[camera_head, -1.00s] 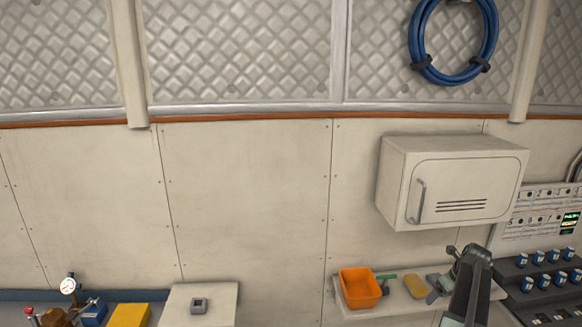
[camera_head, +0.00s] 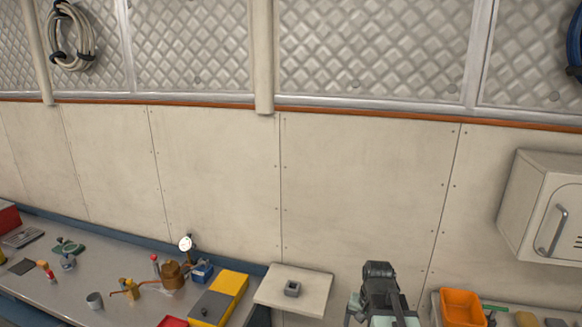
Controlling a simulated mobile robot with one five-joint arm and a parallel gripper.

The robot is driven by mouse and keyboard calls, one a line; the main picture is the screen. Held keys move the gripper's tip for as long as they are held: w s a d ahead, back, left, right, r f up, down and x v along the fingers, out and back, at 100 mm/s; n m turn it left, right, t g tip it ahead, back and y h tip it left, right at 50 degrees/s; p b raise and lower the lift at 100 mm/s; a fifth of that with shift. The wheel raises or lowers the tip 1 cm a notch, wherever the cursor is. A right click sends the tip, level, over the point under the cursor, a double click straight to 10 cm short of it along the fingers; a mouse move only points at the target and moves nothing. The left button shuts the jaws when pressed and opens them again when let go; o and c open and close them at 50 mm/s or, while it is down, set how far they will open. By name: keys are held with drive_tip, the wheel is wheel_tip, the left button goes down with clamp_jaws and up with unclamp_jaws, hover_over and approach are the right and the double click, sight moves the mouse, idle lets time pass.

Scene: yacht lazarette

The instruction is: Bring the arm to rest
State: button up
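My arm (camera_head: 380,290) rises from the bottom edge, right of centre, in the head view. It is dark grey, folded and upright, standing in front of the wall between the small white shelf and the orange bin. Its gripper end is small and partly lost among the dark links, so I cannot tell whether the jaws are open or shut. I see nothing held.
An orange bin (camera_head: 461,308) and a white cabinet (camera_head: 535,205) are right. A long grey bench (camera_head: 120,285) with several tools and fittings runs left.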

drive_tip(key=s+a+n, duration=0.3)
drive_tip(key=a+n, duration=0.2)
drive_tip(key=a, duration=0.3)
wheel_tip(320, 180, down, 11)
drive_tip(key=s+d+g+b, duration=0.1)
drive_tip(key=s+b, duration=0.1)
drive_tip(key=b, duration=0.8)
drive_tip(key=shift+d+r, duration=0.15)
drive_tip(key=shift+d, duration=0.05)
